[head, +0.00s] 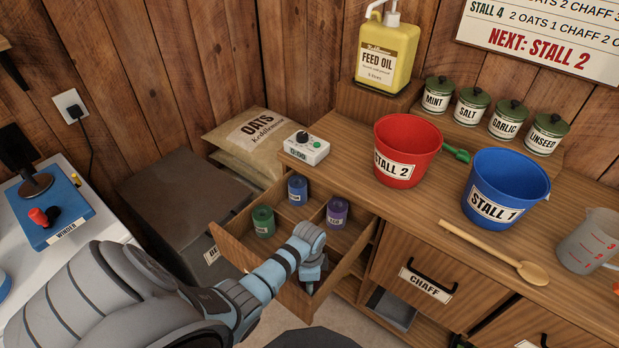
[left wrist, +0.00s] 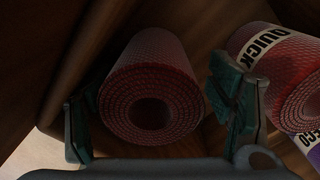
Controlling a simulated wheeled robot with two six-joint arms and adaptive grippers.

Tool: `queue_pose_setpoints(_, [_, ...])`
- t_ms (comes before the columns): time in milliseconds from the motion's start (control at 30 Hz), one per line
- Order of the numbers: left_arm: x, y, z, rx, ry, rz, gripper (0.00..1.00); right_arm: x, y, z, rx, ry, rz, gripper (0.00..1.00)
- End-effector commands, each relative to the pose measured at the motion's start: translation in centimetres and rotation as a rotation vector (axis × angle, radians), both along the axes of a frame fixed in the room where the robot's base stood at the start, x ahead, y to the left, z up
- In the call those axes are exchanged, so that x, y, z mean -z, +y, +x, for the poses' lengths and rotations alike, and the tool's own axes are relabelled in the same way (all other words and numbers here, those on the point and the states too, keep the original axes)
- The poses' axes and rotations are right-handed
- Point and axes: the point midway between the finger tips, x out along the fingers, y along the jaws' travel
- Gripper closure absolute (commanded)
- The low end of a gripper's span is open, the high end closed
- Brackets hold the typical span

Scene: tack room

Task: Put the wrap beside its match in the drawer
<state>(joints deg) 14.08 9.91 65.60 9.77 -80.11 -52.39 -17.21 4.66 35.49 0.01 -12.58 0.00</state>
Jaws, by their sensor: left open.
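The open drawer (head: 352,258) holds a green wrap (head: 263,221), a blue wrap (head: 297,190) and a purple wrap (head: 337,212), all upright. My left gripper (head: 312,284) reaches down into the drawer's near corner. In the left wrist view the open left gripper (left wrist: 157,115) has one finger on each side of a red wrap (left wrist: 152,70), seen end-on, with no clear grip on it. A second red wrap (left wrist: 290,75) labelled QUICK lies to its right, beyond the right finger. Both red wraps are hidden or unclear in the head view. My right gripper is not in view.
A purple wrap edge (left wrist: 309,146) shows at the wrist view's lower right. Drawer walls stand close around the left gripper. On the counter are a control box (head: 306,148), a red bucket (head: 407,150), a blue bucket (head: 505,188) and a wooden spoon (head: 495,254).

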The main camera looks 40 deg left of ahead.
Motion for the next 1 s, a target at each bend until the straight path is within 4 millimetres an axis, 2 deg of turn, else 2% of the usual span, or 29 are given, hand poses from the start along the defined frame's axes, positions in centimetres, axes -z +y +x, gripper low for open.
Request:
queue_pose_setpoints(167, [-1.7,0.0,0.2,-0.001,-0.006,-0.002,0.23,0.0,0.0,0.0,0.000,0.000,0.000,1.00])
queue_pose_setpoints(400, [-8.2,0.1,0.2,0.001,-0.006,0.000,0.23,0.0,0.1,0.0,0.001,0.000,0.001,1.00])
queue_pose_setpoints(567, [-11.3,0.1,0.1,0.000,-0.003,-0.002,0.23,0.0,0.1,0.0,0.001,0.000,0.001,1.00])
queue_pose_setpoints(700, [-12.0,0.1,0.0,0.000,0.000,0.000,0.23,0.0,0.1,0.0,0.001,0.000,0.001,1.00])
queue_pose_setpoints(1000, [-12.0,0.2,0.0,-0.002,0.001,-0.001,0.23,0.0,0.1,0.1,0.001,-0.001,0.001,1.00])
